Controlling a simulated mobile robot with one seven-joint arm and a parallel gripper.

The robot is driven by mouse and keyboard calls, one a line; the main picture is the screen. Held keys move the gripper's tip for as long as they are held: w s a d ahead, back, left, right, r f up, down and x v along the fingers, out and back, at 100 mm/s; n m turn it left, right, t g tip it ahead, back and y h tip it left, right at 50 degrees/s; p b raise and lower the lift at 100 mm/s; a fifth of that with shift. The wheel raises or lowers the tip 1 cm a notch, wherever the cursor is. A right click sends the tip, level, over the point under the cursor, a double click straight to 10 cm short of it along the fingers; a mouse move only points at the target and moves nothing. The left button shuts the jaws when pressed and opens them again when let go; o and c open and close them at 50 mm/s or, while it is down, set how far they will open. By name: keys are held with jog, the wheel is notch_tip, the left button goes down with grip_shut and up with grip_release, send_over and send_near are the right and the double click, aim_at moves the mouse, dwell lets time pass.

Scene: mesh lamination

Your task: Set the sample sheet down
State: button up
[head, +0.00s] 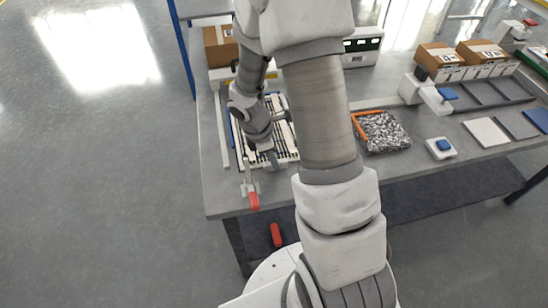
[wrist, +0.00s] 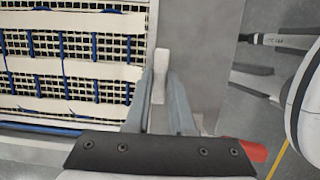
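A mesh panel with pale strips and blue threads in a light frame lies on the bench; it shows in the head view (head: 288,146) and at upper left in the wrist view (wrist: 70,103). My gripper (head: 271,158) is low over the panel's near edge. In the wrist view its two grey fingers (wrist: 161,78) stand beside the frame's right edge, with a pale narrow bar between them. I cannot tell whether they grip the bar. I cannot single out a sample sheet with certainty. My arm hides the middle of the bench.
A red-handled clamp (head: 253,199) stands at the bench's near edge. A speckled black-and-white block (head: 384,133) lies right of my arm. White (head: 487,132), grey (head: 516,125) and blue (head: 539,120) squares lie farther right. Cardboard boxes (head: 438,56) stand at the back.

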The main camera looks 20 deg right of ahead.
jog(key=o, duration=0.5)
jog(key=shift+o, duration=0.2)
jog(key=s+p+v, duration=0.1)
jog(key=p+v, duration=0.3)
jog(key=v, duration=1.2)
jog(key=s+a+r+m+t+y, duration=0.3)
jog(key=s+r+m+t, duration=0.3)
jog(key=s+r+m, duration=0.8)
notch_tip(320, 180, up, 4)
jog(key=shift+s+f+m, duration=0.2)
jog(key=shift+f+m, duration=0.05)
jog(key=shift+m, duration=0.55)
